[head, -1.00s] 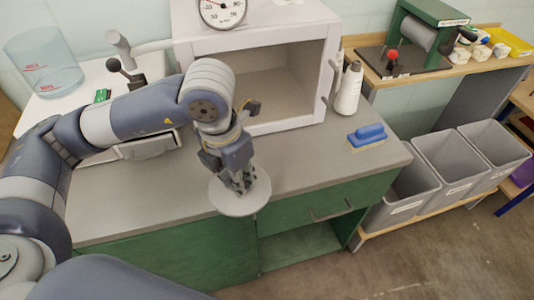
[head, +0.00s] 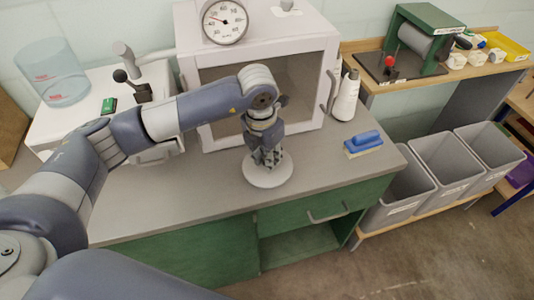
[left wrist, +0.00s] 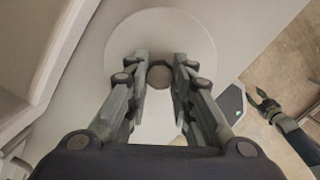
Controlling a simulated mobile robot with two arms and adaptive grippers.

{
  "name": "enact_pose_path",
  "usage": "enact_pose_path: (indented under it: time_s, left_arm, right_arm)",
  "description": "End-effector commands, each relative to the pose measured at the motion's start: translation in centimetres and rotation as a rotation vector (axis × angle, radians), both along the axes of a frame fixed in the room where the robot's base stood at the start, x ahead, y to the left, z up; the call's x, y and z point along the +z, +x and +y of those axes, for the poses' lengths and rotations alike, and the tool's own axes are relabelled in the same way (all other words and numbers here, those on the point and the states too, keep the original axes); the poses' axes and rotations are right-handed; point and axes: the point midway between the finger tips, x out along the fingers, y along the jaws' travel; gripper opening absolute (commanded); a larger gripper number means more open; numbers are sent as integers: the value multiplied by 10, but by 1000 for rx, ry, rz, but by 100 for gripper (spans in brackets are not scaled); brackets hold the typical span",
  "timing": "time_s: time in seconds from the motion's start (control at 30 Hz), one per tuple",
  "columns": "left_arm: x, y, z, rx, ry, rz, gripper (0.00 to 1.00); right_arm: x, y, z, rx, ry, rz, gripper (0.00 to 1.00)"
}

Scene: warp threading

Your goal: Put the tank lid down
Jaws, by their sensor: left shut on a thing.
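The tank lid is a pale round disc (head: 268,183) over the grey counter, in front of the white cabinet. My left gripper (head: 268,161) points down onto it. In the left wrist view the lid (left wrist: 175,30) lies under the fingers, and its round knob (left wrist: 159,76) sits between them. The left gripper is shut on that knob. I cannot tell whether the lid's underside touches the counter. A dark forked end (left wrist: 264,103), seemingly my right gripper, shows at the right of the left wrist view, away from the lid; its jaw state is unclear.
The clear tank (head: 62,82) stands on a white unit at the left. The white cabinet (head: 255,50) bears a dial (head: 224,21). A white bottle (head: 345,98) and a blue brush (head: 363,140) stand right of the lid. Counter (head: 335,180) is free around the lid.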

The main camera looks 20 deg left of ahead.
Motion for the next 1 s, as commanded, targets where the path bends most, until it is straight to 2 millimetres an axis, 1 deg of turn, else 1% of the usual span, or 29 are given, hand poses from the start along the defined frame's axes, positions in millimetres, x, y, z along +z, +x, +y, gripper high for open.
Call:
enact_pose_path:
  time_s: [0.23,0.37,0.4,0.47,0.8,0.9,0.97,1.0]
  left_arm:
    - [-2,1,0,0,-1,-3,0]
    - [-6,1,0,0,-1,-3,0]
    - [-5,0,0,0,-1,-3,29]
    - [-4,0,0,0,-1,-2,42]
    - [-3,0,0,0,-1,-2,42]
    - [2,0,0,0,-1,-3,42]
    - [8,0,0,0,-1,-6,42]
    - [15,0,0,0,-2,-7,42]
  right_arm:
    - [0,0,1,-1,1,0,40]
    - [-5,0,1,-1,1,-1,40]
    - [-3,0,1,-2,1,0,40]
    - [-3,0,1,-2,1,0,40]
    - [-1,0,1,-2,1,0,40]
    - [2,0,1,-2,1,0,40]
    - [-3,0,1,-2,1,-1,40]
    - [-4,0,1,-2,1,-1,40]
